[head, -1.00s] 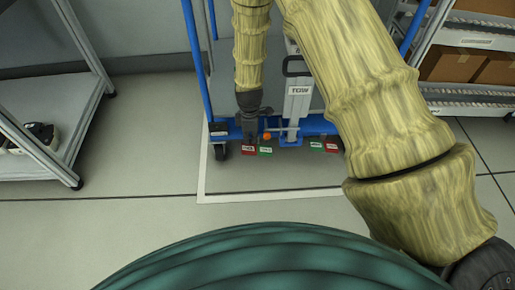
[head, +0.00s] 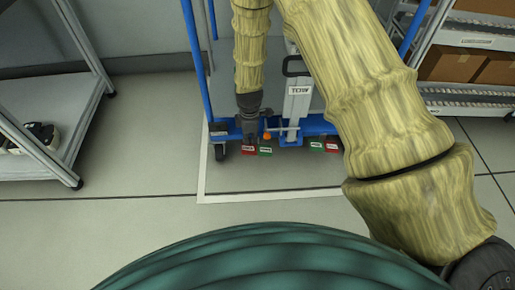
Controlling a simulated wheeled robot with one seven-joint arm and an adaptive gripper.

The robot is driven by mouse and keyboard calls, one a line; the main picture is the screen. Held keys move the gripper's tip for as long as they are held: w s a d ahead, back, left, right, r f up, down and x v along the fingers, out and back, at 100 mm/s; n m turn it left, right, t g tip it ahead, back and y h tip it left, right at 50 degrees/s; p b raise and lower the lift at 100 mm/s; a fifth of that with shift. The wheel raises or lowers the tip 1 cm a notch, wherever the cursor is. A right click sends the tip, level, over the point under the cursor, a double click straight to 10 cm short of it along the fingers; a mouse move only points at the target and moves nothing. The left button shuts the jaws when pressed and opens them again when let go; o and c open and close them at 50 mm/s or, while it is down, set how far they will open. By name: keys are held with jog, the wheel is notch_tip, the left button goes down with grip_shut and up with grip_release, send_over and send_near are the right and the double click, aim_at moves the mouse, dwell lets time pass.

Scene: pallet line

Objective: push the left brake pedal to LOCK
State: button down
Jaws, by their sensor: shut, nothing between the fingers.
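A blue-framed cart (head: 316,127) stands inside a white floor outline. Low on its front are two pairs of small pedals, each pair one red and one green. The left pair has a red pedal (head: 248,149) on the left and a green pedal (head: 265,151) on the right. The right pair has a green pedal (head: 317,147) and a red pedal (head: 331,147). My gripper (head: 249,139) is shut and empty, pointing down just above the left red pedal. I cannot tell whether it touches that pedal. An orange ball-ended lever (head: 267,135) is close to its right.
A grey upright post (head: 298,100) with a label and dark handle rises mid-cart. A grey shelf unit (head: 60,110) with shoes stands at left. A rack with cardboard boxes (head: 455,66) stands at right. The floor (head: 140,200) in front is clear.

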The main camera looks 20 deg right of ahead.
aim_at(251, 148)
jog(key=shift+f, duration=1.7)
dwell(1.3)
jog(key=shift+r, duration=0.1)
jog(key=shift+r+p, duration=3.35)
jog(key=shift+r, duration=0.05)
